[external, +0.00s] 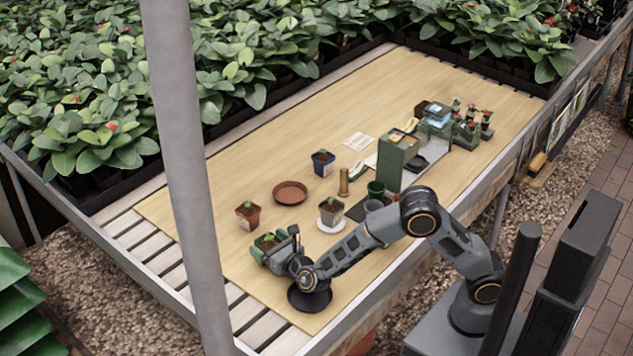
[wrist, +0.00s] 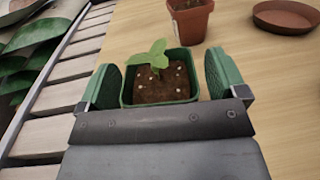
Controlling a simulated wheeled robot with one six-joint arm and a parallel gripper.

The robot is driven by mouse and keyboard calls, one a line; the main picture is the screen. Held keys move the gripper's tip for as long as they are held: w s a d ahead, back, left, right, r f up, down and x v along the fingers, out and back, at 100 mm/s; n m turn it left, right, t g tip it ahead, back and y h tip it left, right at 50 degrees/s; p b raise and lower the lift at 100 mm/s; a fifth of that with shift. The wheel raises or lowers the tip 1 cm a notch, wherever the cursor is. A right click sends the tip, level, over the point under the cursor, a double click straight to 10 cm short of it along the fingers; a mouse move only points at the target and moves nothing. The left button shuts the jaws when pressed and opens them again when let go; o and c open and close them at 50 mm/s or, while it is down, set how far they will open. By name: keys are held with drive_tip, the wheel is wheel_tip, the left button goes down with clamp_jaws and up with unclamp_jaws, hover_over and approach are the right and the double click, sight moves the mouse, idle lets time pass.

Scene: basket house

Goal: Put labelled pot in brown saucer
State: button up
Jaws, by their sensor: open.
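The brown saucer (external: 290,193) is round, empty and flat on the wooden tabletop; part of it shows in the wrist view (wrist: 284,16). A terracotta pot (external: 248,217) with a pale patch like a label stands left of it and also shows in the wrist view (wrist: 190,22). A blue pot (external: 323,164) behind the saucer also has a pale label-like patch. I cannot read either patch. My gripper (wrist: 163,78) is open, its green-padded fingers either side of a square green pot (wrist: 160,102) with a seedling. I cannot tell whether the fingers touch it.
A grey-brown pot (external: 331,211) stands on a white saucer (external: 331,225), right of the terracotta pot. A dark saucer (external: 309,298) lies by my wrist. Green boxes (external: 397,158) and a brass cylinder (external: 343,182) stand further right.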

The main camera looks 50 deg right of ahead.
drive_tip(key=shift+s+a, duration=0.1)
drive_tip(key=shift+s, duration=0.2)
drive_tip(key=s, duration=0.1)
drive_tip(key=s+r, duration=0.1)
drive_tip(key=shift+s+a, duration=0.1)
drive_tip(key=shift+s, duration=0.2)
wheel_tip(320, 180, up, 5)
drive_tip(key=shift+w+f+p, duration=0.1)
drive_tip(key=shift+p, duration=0.6)
drive_tip(key=shift+o, duration=0.2)
drive_tip(key=shift+r, duration=0.65)
